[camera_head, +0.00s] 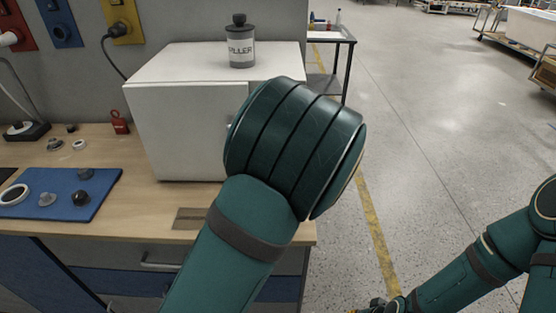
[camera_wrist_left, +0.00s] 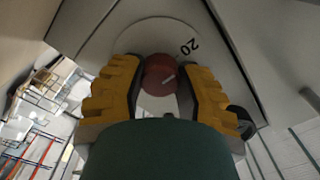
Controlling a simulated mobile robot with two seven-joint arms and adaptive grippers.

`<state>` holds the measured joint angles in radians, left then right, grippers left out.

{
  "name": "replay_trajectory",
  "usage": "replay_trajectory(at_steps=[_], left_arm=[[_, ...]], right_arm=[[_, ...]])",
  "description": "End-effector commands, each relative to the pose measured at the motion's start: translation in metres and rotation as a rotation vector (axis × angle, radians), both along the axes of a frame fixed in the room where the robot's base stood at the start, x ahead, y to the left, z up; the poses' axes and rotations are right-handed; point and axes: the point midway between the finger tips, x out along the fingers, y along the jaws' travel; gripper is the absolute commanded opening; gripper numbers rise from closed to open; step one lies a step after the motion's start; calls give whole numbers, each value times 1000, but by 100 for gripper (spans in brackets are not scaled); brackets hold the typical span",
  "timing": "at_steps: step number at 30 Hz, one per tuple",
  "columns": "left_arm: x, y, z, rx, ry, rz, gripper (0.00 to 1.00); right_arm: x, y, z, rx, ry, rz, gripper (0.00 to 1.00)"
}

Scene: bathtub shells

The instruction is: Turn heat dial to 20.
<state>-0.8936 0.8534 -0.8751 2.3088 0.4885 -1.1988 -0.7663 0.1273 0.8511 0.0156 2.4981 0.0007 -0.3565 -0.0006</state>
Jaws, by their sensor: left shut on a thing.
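In the left wrist view, a round red-brown heat dial (camera_wrist_left: 160,74) sits on a pale round plate (camera_wrist_left: 150,36) marked "20" at its upper right. A short light mark on the dial slants up to the right, lower than a line straight to the "20". My left gripper (camera_wrist_left: 163,88) has its yellow fingers on both sides of the dial, shut on it. In the head view, my left arm hides the dial and that gripper. My right gripper (camera_head: 376,305) shows only partly at the bottom edge; its fingers are unclear.
A white cabinet (camera_head: 185,130) stands on the wooden workbench (camera_head: 140,190), with a grey lidded jar (camera_head: 241,47) on top. A blue mat (camera_head: 105,190) with small parts and a red padlock (camera_head: 120,122) lie to the left. The floor to the right is open.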

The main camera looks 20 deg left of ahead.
Motion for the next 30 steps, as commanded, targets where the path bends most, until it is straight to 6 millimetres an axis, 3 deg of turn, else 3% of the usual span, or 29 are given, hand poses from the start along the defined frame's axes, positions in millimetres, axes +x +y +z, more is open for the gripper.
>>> replay_trajectory(at_steps=[1,2,3,4,16,30], left_arm=[[1,2,2,-1,-4,5,0],[1,2,1,-1,-4,5,47],[1,2,1,-1,-4,5,61],[0,2,1,0,-3,4,68],[-6,-1,0,0,1,1,68],[-67,-19,0,-1,-1,2,68]], right_arm=[[0,0,0,0,0,0,0],[0,0,0,0,0,0,0],[0,0,0,0,0,0,0],[0,0,0,0,0,0,0],[0,0,0,0,0,0,0],[0,0,0,0,0,0,0]])
